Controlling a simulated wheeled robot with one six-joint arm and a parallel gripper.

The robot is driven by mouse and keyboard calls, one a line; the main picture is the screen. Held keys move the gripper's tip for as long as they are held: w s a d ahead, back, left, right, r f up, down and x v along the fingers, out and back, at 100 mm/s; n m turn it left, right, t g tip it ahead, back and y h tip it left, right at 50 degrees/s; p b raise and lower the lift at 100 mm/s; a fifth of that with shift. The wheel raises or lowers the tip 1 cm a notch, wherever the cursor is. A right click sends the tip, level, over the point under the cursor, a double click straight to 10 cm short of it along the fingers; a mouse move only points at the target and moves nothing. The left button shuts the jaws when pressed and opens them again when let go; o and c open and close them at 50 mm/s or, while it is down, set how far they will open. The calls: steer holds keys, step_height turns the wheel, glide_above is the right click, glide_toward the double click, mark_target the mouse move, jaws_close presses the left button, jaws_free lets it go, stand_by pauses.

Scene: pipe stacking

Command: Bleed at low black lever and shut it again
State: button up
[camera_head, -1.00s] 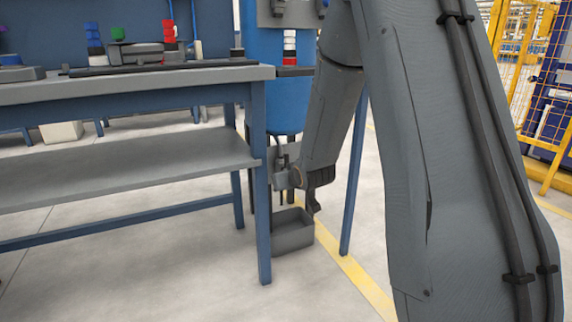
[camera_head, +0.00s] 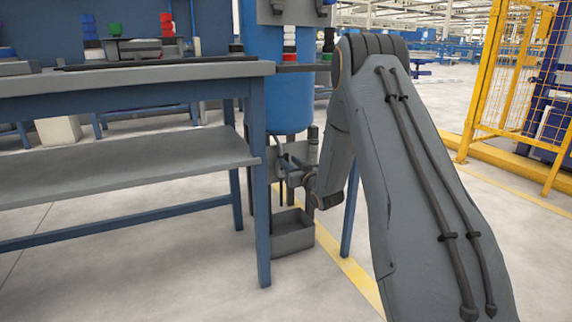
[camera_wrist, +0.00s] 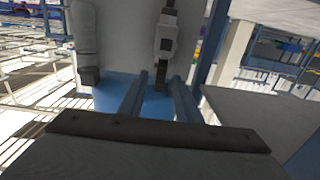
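A blue tank (camera_head: 290,98) stands behind the workbench leg, with small pipework (camera_head: 283,165) under it and a grey open bin (camera_head: 292,240) on the floor below. My gripper (camera_head: 309,178) is small and partly hidden beside that pipework, above the bin. In the wrist view, my gripper (camera_wrist: 160,82) shows as two fingers set apart. A pale valve-like fitting (camera_wrist: 166,38) with a dark lever-like end (camera_wrist: 160,78) points down between the fingertips. I cannot tell whether the fingers touch it. The head view does not make out the lever clearly.
The workbench (camera_head: 130,78) with its lower shelf (camera_head: 120,162) fills the left. A blue leg (camera_head: 350,210) stands close behind my arm. A yellow fence (camera_head: 500,95) is at the right. In the wrist view, a grey cylinder (camera_wrist: 85,35) with a dark end is left of the fingers.

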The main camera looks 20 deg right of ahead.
mark_target(287, 160)
steer(key=shift+w+a+b, duration=0.15)
steer(key=shift+w+b, duration=0.45)
steer(key=shift+w, duration=0.95)
jaws_close()
